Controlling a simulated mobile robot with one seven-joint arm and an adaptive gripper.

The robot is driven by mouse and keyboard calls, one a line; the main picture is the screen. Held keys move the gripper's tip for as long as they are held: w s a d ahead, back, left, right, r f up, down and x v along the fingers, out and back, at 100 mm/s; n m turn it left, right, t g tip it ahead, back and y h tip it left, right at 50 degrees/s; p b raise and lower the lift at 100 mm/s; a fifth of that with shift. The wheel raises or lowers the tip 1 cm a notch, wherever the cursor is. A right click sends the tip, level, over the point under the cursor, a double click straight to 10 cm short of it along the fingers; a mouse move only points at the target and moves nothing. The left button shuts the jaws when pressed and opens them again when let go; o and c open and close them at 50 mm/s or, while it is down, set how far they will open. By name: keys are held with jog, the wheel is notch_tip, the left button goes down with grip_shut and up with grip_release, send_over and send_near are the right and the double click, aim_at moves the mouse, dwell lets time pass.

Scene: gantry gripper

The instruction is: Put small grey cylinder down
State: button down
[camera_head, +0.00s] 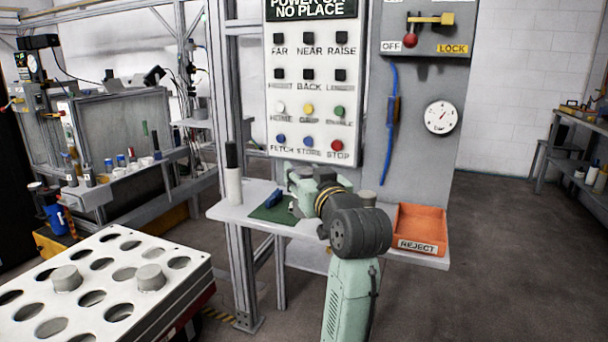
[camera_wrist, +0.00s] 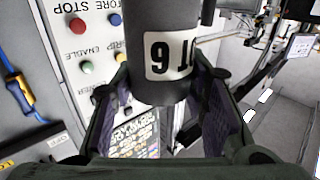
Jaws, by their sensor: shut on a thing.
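In the wrist view a dark grey cylinder (camera_wrist: 168,85) with a white label bearing a 6 sits between the two fingers of my gripper (camera_wrist: 160,98). The fingers are shut on its sides, and its upper part runs out of the picture. In the head view my gripper (camera_head: 298,185) is over the small grey shelf (camera_head: 240,211), near a green mat (camera_head: 272,214).
An orange REJECT tray (camera_head: 420,222) stands at the shelf's right end. A grey round-topped thing (camera_head: 367,197) is partly hidden behind my arm. A button panel (camera_head: 311,85) rises behind. A holed plate (camera_head: 110,310) holds grey cylinders.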

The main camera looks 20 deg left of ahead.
jog(key=f, duration=0.1)
jog(key=s+d+f, duration=0.1)
jog(key=shift+d+f+t+h, duration=0.15)
jog(key=shift+f+t+h, duration=0.15)
jog(key=shift+h, duration=0.1)
jog(key=w+d+f+m+t+h, duration=0.1)
jog(key=d+f, duration=0.6)
jog(key=f, duration=0.8)
jog(key=w+d+f+m+t+h, duration=0.1)
jog(key=d+f+m+h, duration=0.3)
jog(key=f, duration=1.1)
jog(key=d+f+m+t+h, duration=0.1)
jog(key=d+f+h, duration=0.4)
jog(key=d+f, duration=0.5)
notch_tip(320, 180, down, 6)
jog(key=shift+w+r+m+h, duration=0.2)
jog(key=shift+w+m+h, duration=0.15)
jog(key=shift+m, duration=0.55)
